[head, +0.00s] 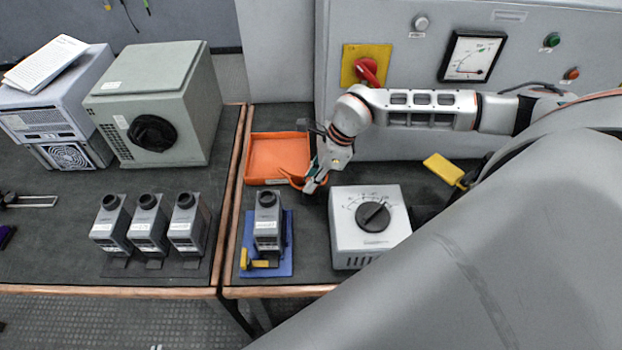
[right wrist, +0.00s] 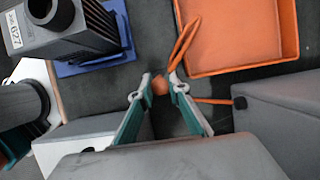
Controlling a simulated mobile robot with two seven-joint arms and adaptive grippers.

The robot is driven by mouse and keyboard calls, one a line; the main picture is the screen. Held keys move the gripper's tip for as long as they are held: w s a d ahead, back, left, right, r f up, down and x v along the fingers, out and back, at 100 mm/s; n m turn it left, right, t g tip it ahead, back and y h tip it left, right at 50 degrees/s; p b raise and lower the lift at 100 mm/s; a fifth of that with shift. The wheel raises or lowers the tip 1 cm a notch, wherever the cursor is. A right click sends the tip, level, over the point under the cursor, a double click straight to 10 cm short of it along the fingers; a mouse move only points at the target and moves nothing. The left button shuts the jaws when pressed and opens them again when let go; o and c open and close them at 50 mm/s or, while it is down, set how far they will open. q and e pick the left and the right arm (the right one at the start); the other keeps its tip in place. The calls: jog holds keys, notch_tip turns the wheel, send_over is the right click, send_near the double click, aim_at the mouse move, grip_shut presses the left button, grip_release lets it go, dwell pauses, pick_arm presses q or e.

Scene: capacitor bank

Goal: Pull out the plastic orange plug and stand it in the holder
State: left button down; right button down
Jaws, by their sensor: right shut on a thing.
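My right gripper (head: 311,186) is over the right-hand table, between the orange tray and the grey dial box. In the right wrist view its fingertips (right wrist: 160,84) are shut on a small rounded orange piece, the plastic orange plug (right wrist: 160,86). An orange loop (right wrist: 183,43) runs from beside the fingertips toward the tray. It also shows in the head view (head: 291,179). The fingers hide part of the plug. I cannot tell which thing is the holder. My left gripper is not in view.
The orange tray (head: 248,160) looks empty. A dark block (head: 267,230) stands on a blue base (head: 285,268) with a yellow piece (head: 258,263). The dial box (head: 370,225) stands right of it. Behind is a grey panel with a red switch (head: 367,70). Several dark blocks (head: 148,225) stand left.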

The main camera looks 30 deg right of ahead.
jog(key=shift+f+b, duration=0.3)
jog(key=shift+f, duration=0.25)
jog(key=c, duration=1.8)
grip_release()
jog(key=shift+c, duration=0.2)
jog(key=v, duration=1.2)
